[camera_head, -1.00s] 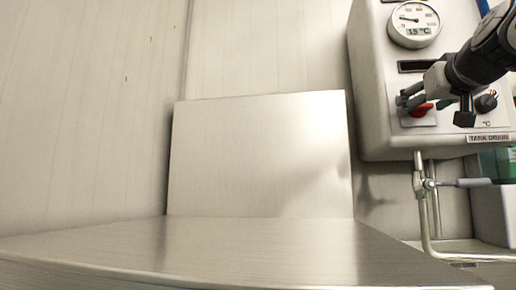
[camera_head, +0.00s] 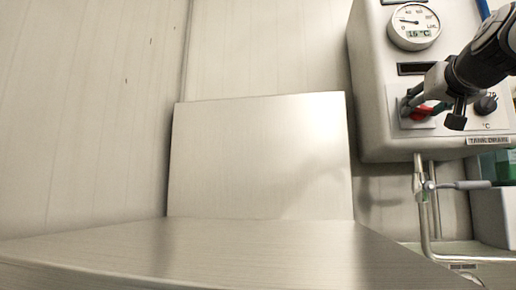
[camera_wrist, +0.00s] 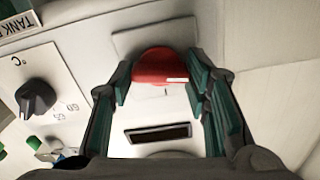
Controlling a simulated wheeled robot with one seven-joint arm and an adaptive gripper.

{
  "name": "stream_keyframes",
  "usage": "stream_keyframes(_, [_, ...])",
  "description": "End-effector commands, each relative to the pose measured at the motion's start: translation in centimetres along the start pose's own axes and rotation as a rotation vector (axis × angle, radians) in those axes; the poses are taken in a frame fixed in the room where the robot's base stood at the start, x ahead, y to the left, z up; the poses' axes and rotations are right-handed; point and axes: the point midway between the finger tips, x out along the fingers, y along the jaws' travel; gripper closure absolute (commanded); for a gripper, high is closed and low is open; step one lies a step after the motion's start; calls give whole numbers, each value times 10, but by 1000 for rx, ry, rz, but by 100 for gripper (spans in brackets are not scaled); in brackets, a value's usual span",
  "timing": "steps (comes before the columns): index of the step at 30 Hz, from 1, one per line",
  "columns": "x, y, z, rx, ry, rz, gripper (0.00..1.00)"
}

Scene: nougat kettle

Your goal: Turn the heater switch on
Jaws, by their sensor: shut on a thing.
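The red heater switch (camera_head: 422,113) is a knob on the front of the white control box (camera_head: 372,100), at the upper right of the head view. In the wrist view the red knob (camera_wrist: 162,68) sits between my fingers, with a small white mark on its face. My gripper (camera_head: 411,107) reaches the box from the right. Part of the knob is hidden behind the fingers in the head view.
A black temperature knob (camera_head: 486,104) is right of the switch. A round gauge (camera_head: 414,25) reading about 16 °C and a dark slot (camera_head: 424,68) are above. A pipe with a valve (camera_head: 428,186) is below. A bare metal surface (camera_head: 240,250) fills the lower left.

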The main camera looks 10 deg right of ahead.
Motion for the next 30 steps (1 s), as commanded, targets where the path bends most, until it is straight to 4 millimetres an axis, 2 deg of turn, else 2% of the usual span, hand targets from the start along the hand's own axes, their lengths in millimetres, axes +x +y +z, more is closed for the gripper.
stream_keyframes(30, [-1,1,0,958,-2,1,85])
